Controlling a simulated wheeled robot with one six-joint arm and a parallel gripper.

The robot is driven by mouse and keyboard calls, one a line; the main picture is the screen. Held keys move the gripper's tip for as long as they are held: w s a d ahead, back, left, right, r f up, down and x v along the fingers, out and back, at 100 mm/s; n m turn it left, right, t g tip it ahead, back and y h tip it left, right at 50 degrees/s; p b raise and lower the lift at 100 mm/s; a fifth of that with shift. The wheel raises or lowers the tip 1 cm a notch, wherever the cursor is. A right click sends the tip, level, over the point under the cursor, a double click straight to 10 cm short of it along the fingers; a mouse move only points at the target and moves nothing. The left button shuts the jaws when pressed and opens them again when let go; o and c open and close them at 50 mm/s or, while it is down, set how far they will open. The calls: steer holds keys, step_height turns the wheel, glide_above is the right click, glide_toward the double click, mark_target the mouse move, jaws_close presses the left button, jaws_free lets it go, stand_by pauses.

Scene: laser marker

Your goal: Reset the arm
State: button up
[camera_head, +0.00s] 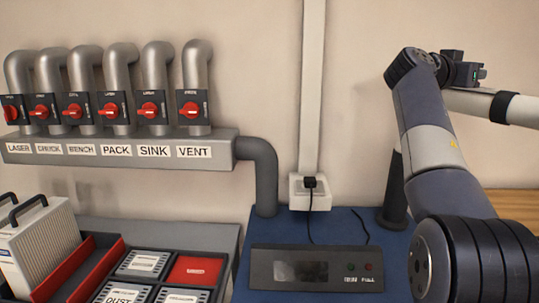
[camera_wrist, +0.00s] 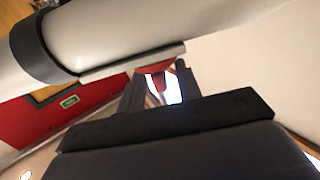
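My arm rises at the right of the head view and bends at the top; its end (camera_head: 460,70) is close to a pale tube (camera_head: 490,105) with a black band. In the wrist view the pale tube (camera_wrist: 130,35) crosses close in front, with the black band at its left. My gripper (camera_wrist: 162,88) shows two dark fingers standing apart with a bright gap between them. A red part (camera_wrist: 155,67) shows beside the tube near the fingertips; I cannot tell whether the fingers touch it. The fingertips are partly hidden by the tube.
Several grey pipes with red-handled valves stand over labels on a wall duct (camera_head: 120,152). Below are a bin with labelled cartridges (camera_head: 110,255), a filter box (camera_head: 35,245) and a dark control box (camera_head: 317,269) on a blue surface (camera_head: 345,225). A dark post (camera_head: 394,195) stands behind my arm.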

steer(key=shift+w, duration=0.1)
stand_by(0.3)
steer(key=b+v, duration=0.1)
steer(key=v, duration=1)
steer(key=shift+g, duration=0.3)
steer(key=p+x, duration=0.1)
steer(key=x, duration=0.9)
steer(key=shift+w+d+r, duration=0.15)
steer(key=shift+w+d, duration=0.1)
steer(key=shift+d, duration=0.1)
steer(key=shift+d+f, duration=0.2)
steer(key=shift+f, duration=0.05)
steer(key=shift+s+r+n+t+y+b, duration=0.1)
steer(key=shift+n+t+y+b, duration=0.2)
steer(key=shift+t, duration=0.3)
steer(key=shift+s+r+n+t+y+b, duration=0.1)
steer(key=shift+n+t+y, duration=0.1)
steer(key=shift+n+t, duration=0.3)
steer(key=shift+r+n+t+y+p, duration=0.1)
steer(key=shift+n+t+y+p, duration=0.4)
steer(key=shift+n+t+y, duration=0.7)
steer(key=shift+r+n+t+y+p, duration=0.1)
steer(key=shift+n+t+y+p, duration=0.4)
steer(key=shift+t+p, duration=0.55)
steer(key=shift+d+y+p, duration=0.1)
steer(key=shift+y+p, duration=0.4)
steer(key=shift+p, duration=0.5)
